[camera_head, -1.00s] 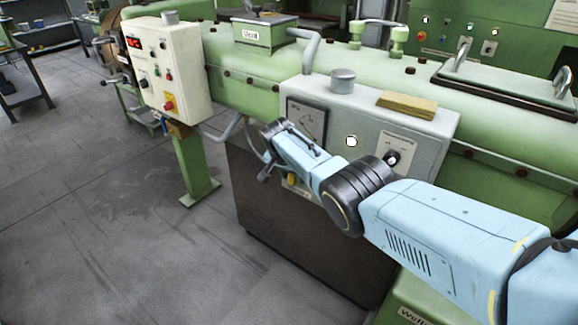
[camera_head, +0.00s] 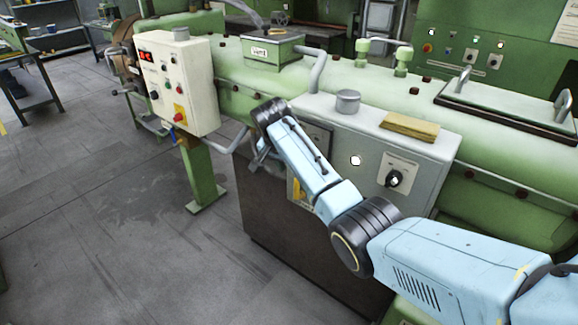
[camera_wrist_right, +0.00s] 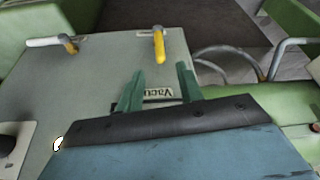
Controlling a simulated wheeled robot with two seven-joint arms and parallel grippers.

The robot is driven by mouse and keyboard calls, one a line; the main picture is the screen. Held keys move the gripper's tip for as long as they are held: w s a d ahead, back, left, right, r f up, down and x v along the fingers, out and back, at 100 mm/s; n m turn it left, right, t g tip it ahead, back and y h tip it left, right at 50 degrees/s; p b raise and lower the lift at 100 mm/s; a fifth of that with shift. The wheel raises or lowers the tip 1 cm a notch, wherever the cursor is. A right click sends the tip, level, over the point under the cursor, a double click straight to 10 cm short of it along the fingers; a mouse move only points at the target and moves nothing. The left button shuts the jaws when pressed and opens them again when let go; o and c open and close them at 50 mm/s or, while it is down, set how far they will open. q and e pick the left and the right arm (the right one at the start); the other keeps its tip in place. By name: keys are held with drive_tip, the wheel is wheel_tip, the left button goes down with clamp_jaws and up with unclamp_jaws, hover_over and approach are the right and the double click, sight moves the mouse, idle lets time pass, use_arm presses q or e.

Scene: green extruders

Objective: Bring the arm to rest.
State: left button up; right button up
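My right arm, light blue with black joints, reaches in from the right in the head view. Its gripper (camera_head: 258,160) hangs at the left end of the grey control box (camera_head: 440,165), small and partly hidden by the wrist. In the right wrist view its two green fingers (camera_wrist_right: 160,84) stand apart with nothing between them, over a label reading "Vacu". Whether they touch the box cannot be told. A yellow-handled lever (camera_wrist_right: 159,45) lies just beyond the fingertips. My left gripper is in neither view.
The green extruder barrel (camera_head: 385,75) runs behind the box. A white control panel (camera_head: 180,85) stands left of the gripper. A yellowish pad (camera_head: 410,126) lies on the box. A curved grey rail (camera_wrist_right: 235,55) is right of the fingers. Open floor (camera_head: 100,220) lies at left.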

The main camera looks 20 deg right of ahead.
drive_tip(key=shift+r, duration=0.1)
idle(0.4)
drive_tip(key=s+f+n+y+b, duration=0.1)
drive_tip(key=s+f+n+b, duration=0.35)
drive_tip(key=f, duration=1.15)
drive_tip(key=s+f+n+b, duration=0.15)
drive_tip(key=s+f, duration=0.55)
drive_tip(key=f, duration=0.9)
drive_tip(key=s+f+n+g+y+b, duration=0.1)
drive_tip(key=s+f+n+b, duration=0.25)
drive_tip(key=s+f, duration=1.5)
drive_tip(key=s+f+n+b, duration=0.1)
drive_tip(key=s+f+b, duration=0.1)
drive_tip(key=s+f, duration=0.3)
drive_tip(key=s+a+f+n+y+b, duration=0.1)
drive_tip(key=s+f, duration=0.4)
drive_tip(key=s, duration=0.9)
drive_tip(key=s+f+n+b, duration=0.1)
drive_tip(key=s+f+b, duration=0.2)
drive_tip(key=s, duration=0.6)
wheel_tip(320, 180, down, 3)
drive_tip(key=shift+s+a+r+g+y, duration=0.15)
drive_tip(key=shift+s+g+y, duration=0.15)
drive_tip(key=shift+s, duration=0.1)
